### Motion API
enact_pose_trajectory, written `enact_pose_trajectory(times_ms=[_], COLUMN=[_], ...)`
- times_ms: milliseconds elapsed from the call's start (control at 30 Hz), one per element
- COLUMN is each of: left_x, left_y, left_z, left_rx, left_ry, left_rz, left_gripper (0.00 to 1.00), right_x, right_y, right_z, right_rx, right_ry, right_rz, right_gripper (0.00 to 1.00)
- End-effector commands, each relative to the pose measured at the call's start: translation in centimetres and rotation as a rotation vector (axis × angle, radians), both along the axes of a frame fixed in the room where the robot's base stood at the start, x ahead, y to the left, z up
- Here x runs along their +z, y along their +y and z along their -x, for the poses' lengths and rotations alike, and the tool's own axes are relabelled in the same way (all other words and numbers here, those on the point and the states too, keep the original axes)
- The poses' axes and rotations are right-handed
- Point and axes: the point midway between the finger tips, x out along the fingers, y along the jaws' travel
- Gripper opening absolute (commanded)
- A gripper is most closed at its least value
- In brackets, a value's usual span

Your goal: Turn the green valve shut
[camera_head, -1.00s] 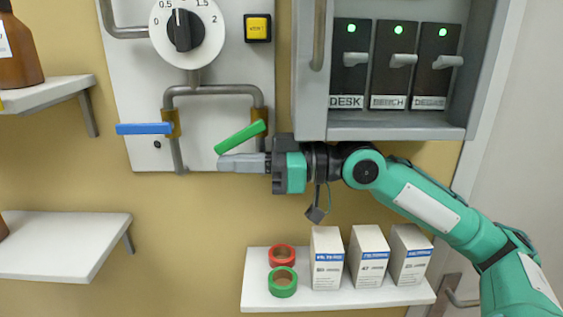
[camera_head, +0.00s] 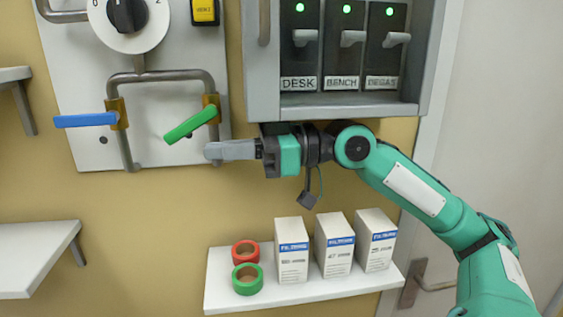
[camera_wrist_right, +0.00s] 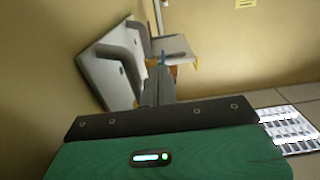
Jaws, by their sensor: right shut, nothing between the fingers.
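The green valve handle (camera_head: 190,124) sits on the right leg of a grey pipe loop on the white wall panel. It is tilted, its left end lower than its right end at the brass valve body (camera_head: 211,101). My right gripper (camera_head: 210,151) is shut and empty, pointing left, just below and right of the handle's lower end. A small gap shows between them in the head view. My left gripper is not in view.
A blue handle (camera_head: 85,120) lies level on the loop's left leg. A switch cabinet (camera_head: 350,106) hangs just above my right gripper. Below, a shelf (camera_head: 225,301) holds red tape (camera_head: 246,252), green tape (camera_head: 247,279) and several boxes (camera_head: 292,250). Wall left of the boxes is clear.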

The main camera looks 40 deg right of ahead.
Motion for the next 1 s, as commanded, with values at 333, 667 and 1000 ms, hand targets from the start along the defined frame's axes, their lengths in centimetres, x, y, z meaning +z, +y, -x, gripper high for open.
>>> enact_pose_trajectory(times_ms=[333, 667, 1000], left_x=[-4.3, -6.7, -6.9], left_y=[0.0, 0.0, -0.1], left_z=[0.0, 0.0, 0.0], left_rx=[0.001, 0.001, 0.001], left_ry=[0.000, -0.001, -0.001], left_rz=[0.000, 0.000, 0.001], left_gripper=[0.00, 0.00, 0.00], right_x=[-0.6, -0.3, 0.0], right_y=[-3.6, -6.8, -7.6], right_z=[2.2, 4.2, 4.7], right_rx=[0.000, 0.001, 0.001], right_ry=[-0.001, 0.000, 0.001], right_rz=[-0.001, 0.000, 0.000], right_gripper=[0.00, 0.00, 0.00])
